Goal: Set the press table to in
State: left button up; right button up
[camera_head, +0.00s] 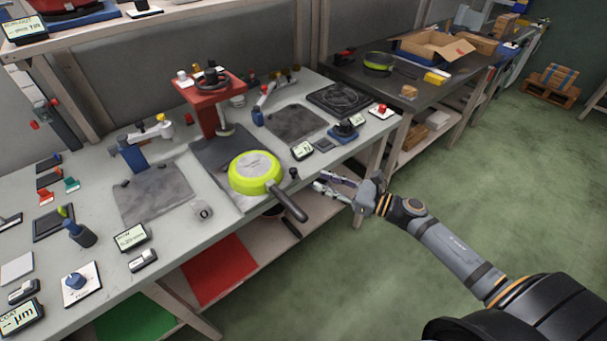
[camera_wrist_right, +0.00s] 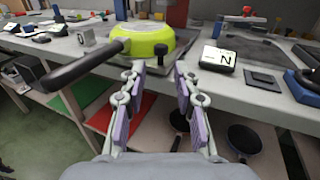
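The red press (camera_head: 210,88) stands on the workbench, with a dark round handwheel on top. Its dark grey press table (camera_head: 212,152) reaches from under the press toward the bench's front edge. A lime-green pan (camera_head: 254,170) lies bottom up on the front part, its black handle pointing over the edge. A small dark knob (camera_head: 293,173) shows just right of the pan. My right gripper (camera_head: 322,188) is beside the bench's front edge, right of the pan handle; its fingers are apart and empty in the right wrist view (camera_wrist_right: 160,70). The pan (camera_wrist_right: 148,40) is ahead of them. My left gripper is not in view.
A force display reading in N (camera_head: 302,150) stands right of the pan. A grey mat (camera_head: 152,196) and small fixtures lie to the left. Shelves with pans (camera_wrist_right: 243,139) are below the bench. The green floor on the right is open.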

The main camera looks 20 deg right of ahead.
aim_at(293, 169)
jog(key=p+x, duration=0.2)
jog(key=x, duration=0.7)
jog(key=shift+w+r, duration=0.15)
jog(key=shift+w, duration=0.05)
jog(key=shift+w+a, duration=0.35)
jog(key=shift+a, duration=0.1)
grip_shut()
